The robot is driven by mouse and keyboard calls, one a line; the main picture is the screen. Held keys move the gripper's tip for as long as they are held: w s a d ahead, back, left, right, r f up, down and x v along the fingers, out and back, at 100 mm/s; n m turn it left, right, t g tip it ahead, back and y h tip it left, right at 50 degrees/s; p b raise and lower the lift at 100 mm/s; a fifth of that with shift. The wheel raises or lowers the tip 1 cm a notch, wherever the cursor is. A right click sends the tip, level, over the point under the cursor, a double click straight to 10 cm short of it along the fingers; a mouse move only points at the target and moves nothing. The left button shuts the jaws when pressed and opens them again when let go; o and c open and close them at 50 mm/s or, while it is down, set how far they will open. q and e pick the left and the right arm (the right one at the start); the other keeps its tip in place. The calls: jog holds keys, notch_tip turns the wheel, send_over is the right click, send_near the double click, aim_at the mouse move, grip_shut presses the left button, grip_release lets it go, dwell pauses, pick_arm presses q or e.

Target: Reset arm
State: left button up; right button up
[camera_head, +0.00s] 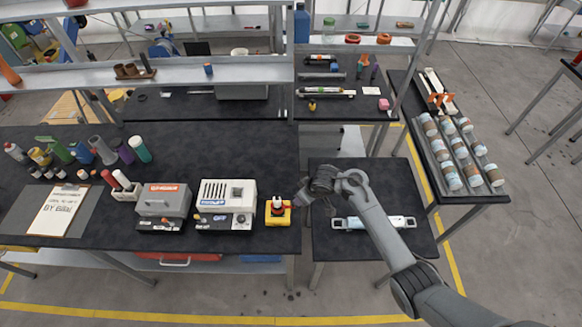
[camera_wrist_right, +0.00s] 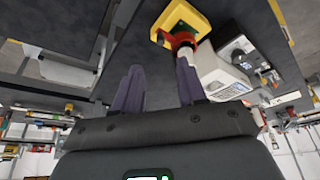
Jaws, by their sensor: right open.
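My right arm reaches in from the lower right in the head view. Its gripper (camera_head: 308,192) is above the gap between the long black table and the small black table, to the right of the yellow box with a red knob (camera_head: 278,210). In the right wrist view, the gripper's two dark fingers (camera_wrist_right: 158,88) are apart with nothing between them. The yellow box (camera_wrist_right: 181,20) shows beyond the fingertips there, apart from them. My left gripper is not in view.
A white machine (camera_head: 225,205) and a grey machine (camera_head: 163,205) stand on the long table, with a clipboard (camera_head: 57,210) and several bottles further left. A pale bar-shaped thing (camera_head: 350,223) lies under my arm on the small table. A rack of cans (camera_head: 460,155) stands right.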

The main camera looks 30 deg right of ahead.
jog(key=shift+f, duration=0.1)
jog(key=s+a+f+g, duration=0.15)
jog(key=s+f, duration=0.25)
jog(key=s, duration=0.4)
jog(key=s+a+f+p, duration=0.1)
jog(key=s+a+f, duration=0.1)
jog(key=s+f, duration=0.35)
jog(key=s+a+f+g, duration=0.1)
jog(key=s+f, duration=0.1)
jog(key=s, duration=0.7)
jog(key=s+a+r+m+h, duration=0.1)
jog(key=s+a+r, duration=0.2)
jog(key=s+r, duration=0.45)
notch_tip(320, 180, up, 15)
jog(key=s+d+t, duration=0.1)
jog(key=t, duration=0.1)
jog(key=shift+s+d+f+m+p, duration=0.15)
jog(key=shift+s+d+m+p, duration=0.1)
jog(key=shift+m+p, duration=0.15)
